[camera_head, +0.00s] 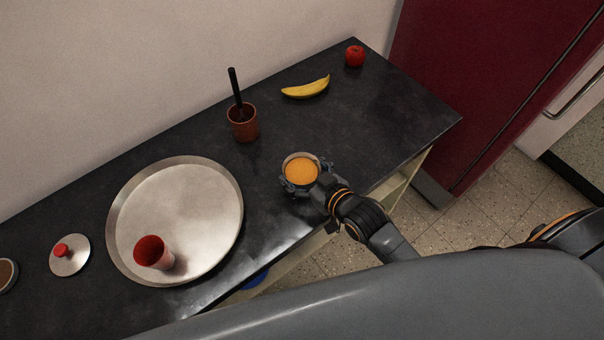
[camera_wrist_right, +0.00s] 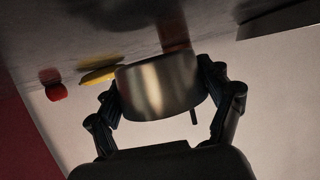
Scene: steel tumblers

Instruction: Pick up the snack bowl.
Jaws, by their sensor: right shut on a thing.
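The snack bowl (camera_head: 301,170) is a small steel bowl with orange contents, near the front edge of the dark counter in the head view. My right gripper (camera_head: 301,182) is shut on it, with fingers on both sides of its wall. In the right wrist view the bowl's shiny metal side (camera_wrist_right: 160,87) sits between the two dark fingers of the right gripper (camera_wrist_right: 162,95). Whether the bowl touches the counter is hard to tell. My left gripper is not in view.
A large round steel tray (camera_head: 215,190) holds a red tumbler (camera_head: 150,252) to the left. A brown cup (camera_head: 243,126) with a black-handled tool, a banana (camera_head: 306,88) and an apple (camera_head: 355,56) stand behind. A lid (camera_head: 77,261) lies far left.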

